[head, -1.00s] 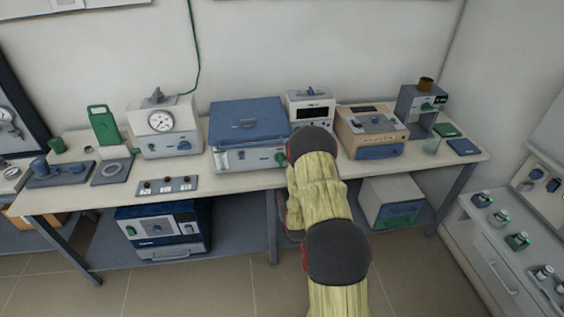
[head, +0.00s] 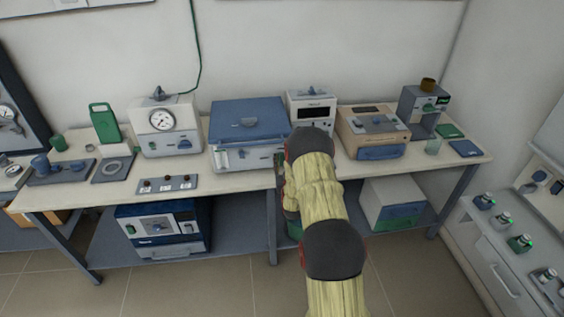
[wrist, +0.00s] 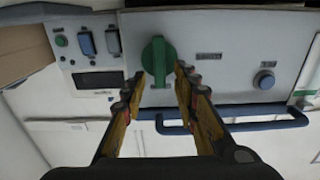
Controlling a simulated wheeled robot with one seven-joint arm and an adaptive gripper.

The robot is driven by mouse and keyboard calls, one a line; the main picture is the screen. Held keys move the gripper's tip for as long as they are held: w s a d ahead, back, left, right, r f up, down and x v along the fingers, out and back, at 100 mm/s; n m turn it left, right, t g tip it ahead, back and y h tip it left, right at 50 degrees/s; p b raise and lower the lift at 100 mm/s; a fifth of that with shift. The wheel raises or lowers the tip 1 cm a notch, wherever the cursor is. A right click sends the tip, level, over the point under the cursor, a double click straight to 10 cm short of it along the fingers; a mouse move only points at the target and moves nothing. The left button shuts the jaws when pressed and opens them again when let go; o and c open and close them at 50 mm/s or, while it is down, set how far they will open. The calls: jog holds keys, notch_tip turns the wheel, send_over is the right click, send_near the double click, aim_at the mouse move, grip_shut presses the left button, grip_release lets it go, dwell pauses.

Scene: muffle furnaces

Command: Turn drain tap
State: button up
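A green tap handle (wrist: 157,62) sits on a pale grey front panel (wrist: 215,45) in the wrist view. My gripper (wrist: 158,80) is open. Its two fingers stand apart, with their tips on either side of the handle's lower part; I cannot tell whether either touches it. In the head view my arm covers most of my gripper and the area right of the blue-lidded box (head: 247,121), so the tap is not clear there.
A blue bar handle (wrist: 235,127) runs below the panel in the wrist view, close to the right finger. A blue button (wrist: 264,78) lies to the right. The bench (head: 235,181) holds several devices, including a dial gauge unit (head: 161,121) and a beige box (head: 372,127).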

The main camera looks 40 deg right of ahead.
jog(key=shift+w+d, duration=0.1)
jog(key=shift+w, duration=0.05)
jog(key=shift+c, duration=0.8)
grip_shut()
